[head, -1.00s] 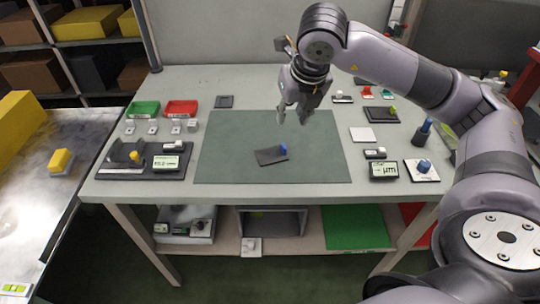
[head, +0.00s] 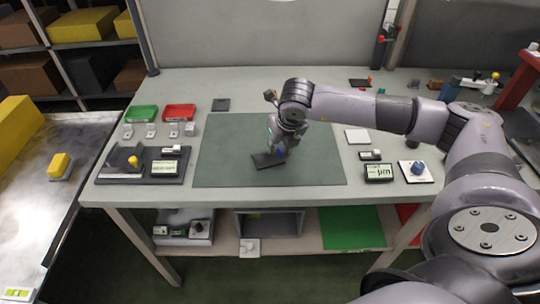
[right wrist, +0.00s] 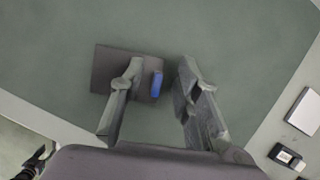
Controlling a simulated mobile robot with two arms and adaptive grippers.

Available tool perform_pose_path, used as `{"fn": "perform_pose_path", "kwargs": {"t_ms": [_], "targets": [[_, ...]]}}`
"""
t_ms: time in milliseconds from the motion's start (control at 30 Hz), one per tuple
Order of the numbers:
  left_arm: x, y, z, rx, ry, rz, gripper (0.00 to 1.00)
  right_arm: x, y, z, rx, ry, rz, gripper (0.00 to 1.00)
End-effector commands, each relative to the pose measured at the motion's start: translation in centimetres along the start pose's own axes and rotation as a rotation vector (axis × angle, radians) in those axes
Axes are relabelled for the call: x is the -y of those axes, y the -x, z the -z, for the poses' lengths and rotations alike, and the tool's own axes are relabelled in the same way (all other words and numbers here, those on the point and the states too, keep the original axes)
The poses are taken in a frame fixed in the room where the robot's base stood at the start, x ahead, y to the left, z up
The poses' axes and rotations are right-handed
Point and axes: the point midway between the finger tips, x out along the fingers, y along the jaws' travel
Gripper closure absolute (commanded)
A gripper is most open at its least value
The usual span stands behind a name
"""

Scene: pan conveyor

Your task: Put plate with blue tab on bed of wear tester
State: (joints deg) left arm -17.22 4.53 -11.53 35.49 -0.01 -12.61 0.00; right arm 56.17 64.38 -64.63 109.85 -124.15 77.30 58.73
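The plate with blue tab is a dark flat plate (head: 265,160) lying on the green-grey mat (head: 225,165); its blue tab shows at its right end. In the right wrist view the plate (right wrist: 112,72) lies below my fingers, its blue tab (right wrist: 156,85) upright between them. My right gripper (head: 277,147) is low over the tab end. Its fingers (right wrist: 160,66) are open, one each side of the tab, with a gap visible. The left gripper is not in view. A dark-based device (head: 115,172) with a yellow knob and display stands left of the mat; I cannot tell whether it is the wear tester.
Right of the mat are a display box (head: 379,172), a blue-knobbed white plate (head: 407,178) and a pale square (head: 357,136). Green (head: 141,114) and red (head: 179,112) trays stand at back left. The mat around the plate is clear.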

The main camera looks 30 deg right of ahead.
Motion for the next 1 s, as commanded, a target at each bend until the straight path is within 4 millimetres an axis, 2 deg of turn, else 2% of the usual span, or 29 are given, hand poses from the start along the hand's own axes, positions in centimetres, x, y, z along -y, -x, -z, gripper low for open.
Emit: {"fn": "perform_pose_path", "kwargs": {"t_ms": [267, 700, 1000], "targets": [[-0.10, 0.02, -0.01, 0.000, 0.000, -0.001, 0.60, -0.04, -0.34, 0.01, 0.001, 0.001, -0.001, 0.70], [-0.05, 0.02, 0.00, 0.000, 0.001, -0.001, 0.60, -0.02, -0.31, 0.01, 0.000, 0.000, -0.001, 0.99], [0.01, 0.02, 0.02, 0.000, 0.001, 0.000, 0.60, -0.02, -0.30, 0.00, 0.000, 0.000, -0.001, 1.00]]}}
